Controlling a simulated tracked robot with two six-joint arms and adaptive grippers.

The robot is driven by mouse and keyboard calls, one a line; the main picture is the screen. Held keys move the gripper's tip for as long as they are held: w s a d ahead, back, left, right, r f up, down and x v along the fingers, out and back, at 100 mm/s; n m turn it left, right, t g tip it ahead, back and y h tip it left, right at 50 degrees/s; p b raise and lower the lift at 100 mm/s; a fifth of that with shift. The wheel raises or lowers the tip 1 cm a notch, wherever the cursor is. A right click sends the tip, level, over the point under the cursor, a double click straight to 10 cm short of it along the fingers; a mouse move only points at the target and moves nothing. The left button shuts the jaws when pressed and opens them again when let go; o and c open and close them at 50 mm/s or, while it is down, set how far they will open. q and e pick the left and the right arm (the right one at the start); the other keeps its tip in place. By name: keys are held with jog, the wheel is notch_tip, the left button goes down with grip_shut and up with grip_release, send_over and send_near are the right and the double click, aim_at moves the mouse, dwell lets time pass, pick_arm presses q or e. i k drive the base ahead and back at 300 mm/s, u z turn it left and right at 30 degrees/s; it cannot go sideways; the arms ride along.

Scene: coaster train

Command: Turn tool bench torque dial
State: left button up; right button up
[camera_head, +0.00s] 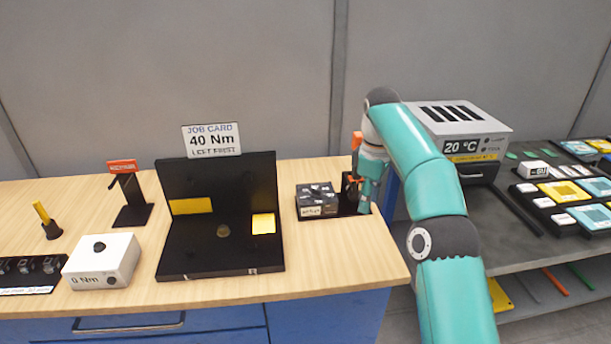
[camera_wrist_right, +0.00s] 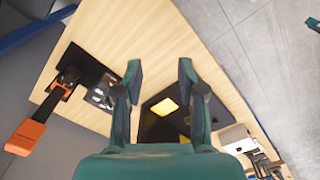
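The torque dial is a black knob (camera_head: 99,246) on a white box (camera_head: 103,264) marked "0 Nm", at the left of the wooden bench. A white box, probably the same one, shows beyond the fingers in the right wrist view (camera_wrist_right: 236,137). A job card (camera_head: 211,140) reading "40 Nm" stands at the back of a black fixture (camera_head: 180,262). My right gripper (camera_head: 366,196) is over the bench's right end, far from the dial. In the right wrist view its two fingers (camera_wrist_right: 158,76) are apart with nothing between them.
A black tray (camera_head: 345,211) with a dark block (camera_head: 316,198) and an orange-and-black tool (camera_head: 355,148) is beside my right gripper. A red-topped stand (camera_head: 130,200), yellow-handled tool (camera_head: 44,216) and socket rack (camera_head: 32,268) surround the dial box.

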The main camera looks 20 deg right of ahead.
aim_at(316, 192)
jog(key=i, duration=0.95)
jog(key=z, duration=0.05)
